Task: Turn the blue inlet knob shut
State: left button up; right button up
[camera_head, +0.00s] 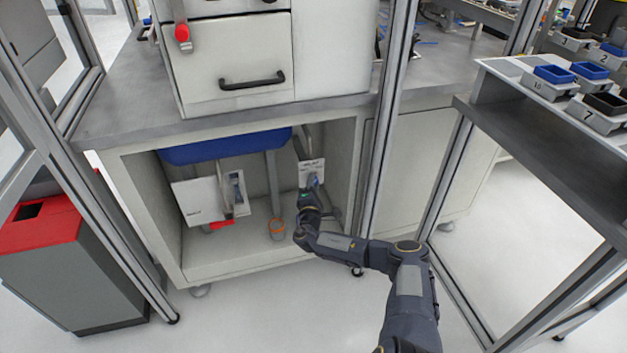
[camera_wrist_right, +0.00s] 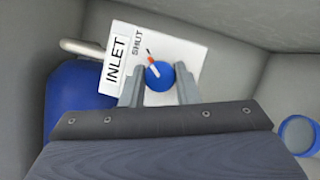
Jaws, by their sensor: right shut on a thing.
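The blue inlet knob (camera_wrist_right: 158,75) shows in the right wrist view, with a red and white pointer mark on its upper left side. Behind it is a white plate (camera_wrist_right: 188,52) reading INLET and SHUT; the pointer lies toward the SHUT word. My right gripper (camera_wrist_right: 159,80) has one finger on each side of the knob and is shut on it. In the head view my right gripper (camera_head: 309,190) reaches into the open cabinet, by the inlet plate (camera_head: 309,168); the knob is mostly hidden there. My left gripper is not in view.
The cabinet (camera_head: 240,262) has side walls close to my right arm. A blue tank (camera_head: 222,147) hangs under its top, with a white panel (camera_head: 196,200) at left. An orange-rimmed cup (camera_head: 277,228) stands on the cabinet floor. A frame post (camera_head: 380,150) stands right of the opening.

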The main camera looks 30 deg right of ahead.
jog(key=shift+m+p, duration=0.35)
jog(key=shift+m, duration=0.25)
jog(key=o, duration=1)
jog(key=p+v, duration=0.2)
jog(key=v, duration=0.5)
jog(key=shift+s+a, duration=0.3)
jog(key=shift+r, duration=0.15)
